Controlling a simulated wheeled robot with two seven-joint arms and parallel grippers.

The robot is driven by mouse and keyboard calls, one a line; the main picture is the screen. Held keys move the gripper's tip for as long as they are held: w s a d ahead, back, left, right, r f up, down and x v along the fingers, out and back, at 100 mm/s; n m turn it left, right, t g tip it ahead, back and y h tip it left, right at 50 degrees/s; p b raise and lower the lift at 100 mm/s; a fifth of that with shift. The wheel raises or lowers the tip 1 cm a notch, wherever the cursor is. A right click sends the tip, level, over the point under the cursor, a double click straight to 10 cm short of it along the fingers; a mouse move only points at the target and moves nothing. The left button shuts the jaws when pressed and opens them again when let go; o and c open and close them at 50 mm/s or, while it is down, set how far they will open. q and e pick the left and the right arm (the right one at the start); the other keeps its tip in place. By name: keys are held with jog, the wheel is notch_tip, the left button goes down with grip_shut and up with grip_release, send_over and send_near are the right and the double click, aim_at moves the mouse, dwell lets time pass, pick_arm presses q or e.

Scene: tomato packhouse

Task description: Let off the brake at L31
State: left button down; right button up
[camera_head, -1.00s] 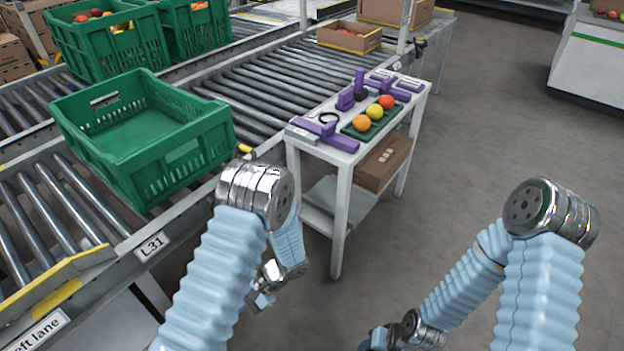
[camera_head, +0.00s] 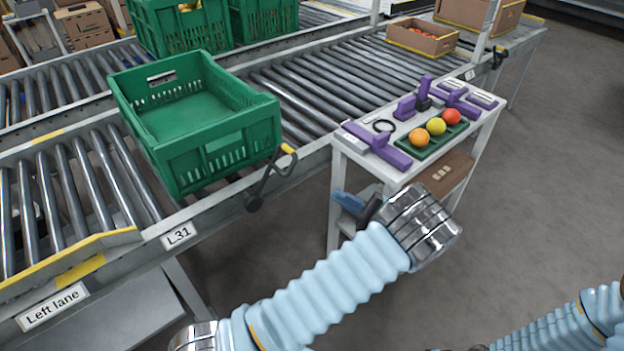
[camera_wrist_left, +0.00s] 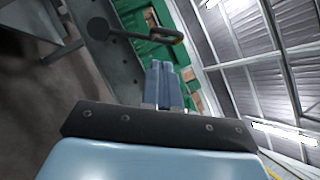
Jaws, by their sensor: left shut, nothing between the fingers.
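The brake lever (camera_head: 268,178) is a black bar with a yellow grip, on the side rail of the lane near the L31 label (camera_head: 178,235). Its grip stands up and to the right of its round pivot. My left gripper (camera_head: 342,200) is shut and empty, to the right of the lever and apart from it, beside the white stand. In the left wrist view the lever (camera_wrist_left: 135,36) lies beyond the shut blue fingers (camera_wrist_left: 163,78), with its yellow grip near their line. My right gripper is out of view; only part of my right arm shows.
A green crate (camera_head: 262,110) sits on the rollers directly behind the lever. The white stand (camera_head: 338,165) holds purple tools and a small green tray with three tomatoes, close to my left gripper. Open floor lies to the right.

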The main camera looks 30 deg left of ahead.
pick_arm(q)
jog(key=p+x, duration=0.1)
jog(key=x, duration=0.9)
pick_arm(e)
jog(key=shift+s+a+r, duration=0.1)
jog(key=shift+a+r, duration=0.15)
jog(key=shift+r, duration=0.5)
pick_arm(q)
jog(key=shift+s+a+r, duration=0.1)
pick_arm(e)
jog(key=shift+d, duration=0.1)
pick_arm(q)
jog(key=shift+s+r+n+p, duration=0.2)
jog(key=shift+n+p, duration=0.1)
jog(key=shift+n, duration=0.1)
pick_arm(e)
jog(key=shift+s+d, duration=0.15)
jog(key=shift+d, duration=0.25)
